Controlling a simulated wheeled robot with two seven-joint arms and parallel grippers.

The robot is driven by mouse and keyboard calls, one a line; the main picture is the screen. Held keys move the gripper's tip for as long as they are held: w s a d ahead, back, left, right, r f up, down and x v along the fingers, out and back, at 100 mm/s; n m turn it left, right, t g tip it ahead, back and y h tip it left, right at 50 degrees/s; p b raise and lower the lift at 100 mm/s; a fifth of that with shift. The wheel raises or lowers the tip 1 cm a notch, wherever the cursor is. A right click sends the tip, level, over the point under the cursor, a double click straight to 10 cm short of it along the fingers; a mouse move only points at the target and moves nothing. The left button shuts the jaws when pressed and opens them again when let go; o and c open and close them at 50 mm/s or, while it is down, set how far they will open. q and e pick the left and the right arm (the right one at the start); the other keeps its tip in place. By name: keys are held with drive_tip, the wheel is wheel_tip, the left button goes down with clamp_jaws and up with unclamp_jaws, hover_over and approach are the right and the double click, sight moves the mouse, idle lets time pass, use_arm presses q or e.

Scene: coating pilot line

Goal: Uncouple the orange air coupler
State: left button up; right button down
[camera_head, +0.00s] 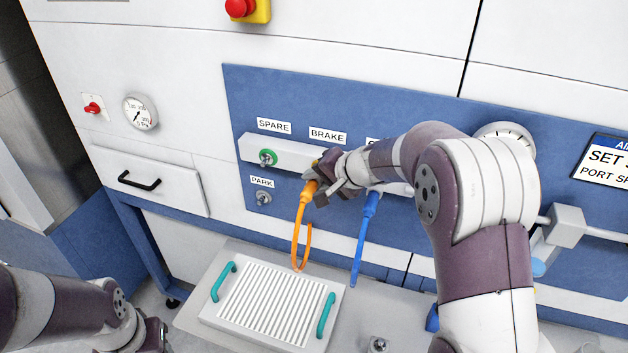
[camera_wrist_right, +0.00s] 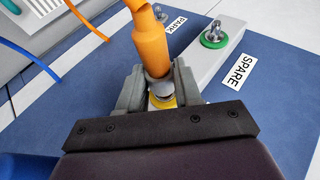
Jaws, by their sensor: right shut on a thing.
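The orange air coupler (camera_head: 309,188) is at the port under the BRAKE label (camera_head: 328,136), with its orange hose looping down below. My right gripper (camera_head: 319,187) is shut on the coupler. In the right wrist view the grey jaws (camera_wrist_right: 158,92) sit on both sides of the orange coupler body (camera_wrist_right: 152,48). A silver end and a yellow ring (camera_wrist_right: 163,101) show between the jaws; whether the coupler is still seated on the port I cannot tell. My left gripper (camera_head: 152,338) is low at the left, partly cut off, its jaws unclear.
A blue coupler with hose (camera_head: 366,222) hangs just right of the orange one. The green-ringed SPARE port (camera_head: 268,158) and the PARK stud (camera_head: 263,198) are free. A ribbed tray (camera_head: 210,309) with teal handles lies below. A gauge (camera_head: 140,112) is at left.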

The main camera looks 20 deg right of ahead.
drive_tip(key=shift+s+a, duration=0.3)
drive_tip(key=shift+s, duration=0.15)
drive_tip(key=shift+s+a+f+b, duration=0.15)
drive_tip(key=shift+s+a+b, duration=0.25)
drive_tip(key=shift+s+b, duration=0.35)
drive_tip(key=shift+s+a+b, duration=0.45)
drive_tip(key=shift+s+a, duration=0.05)
drive_tip(key=shift+s, duration=0.1)
